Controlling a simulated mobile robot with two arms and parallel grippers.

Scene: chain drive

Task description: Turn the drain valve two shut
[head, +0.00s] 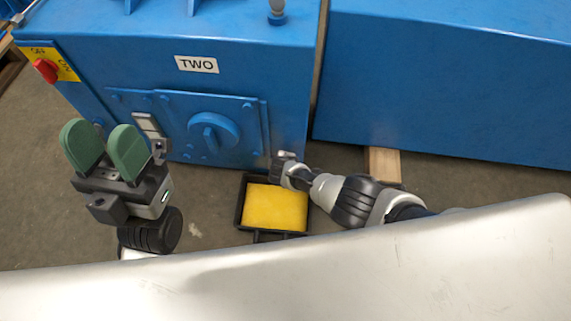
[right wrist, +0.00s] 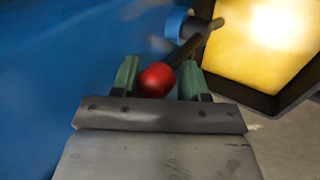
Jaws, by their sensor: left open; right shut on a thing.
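The blue machine marked TWO (head: 197,64) stands in front of me. The drain valve's handle is a dark lever (right wrist: 192,46) with a red knob (right wrist: 157,80), beside a short blue pipe stub (right wrist: 174,22) in the right wrist view. My right gripper (right wrist: 157,75) has its green fingers on either side of the red knob and is shut on it. In the head view, the right hand (head: 284,162) is low at the machine's front right corner and hides the valve. My left gripper (head: 105,148) is open and empty, in front of the machine's left side.
A dark tray (head: 240,207) with a yellow inside sits on the floor below the right hand. A blue cover with a round handle (head: 213,132) is on the machine's front. A red switch (head: 46,70) is at the upper left. Another blue machine (head: 440,85) stands right.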

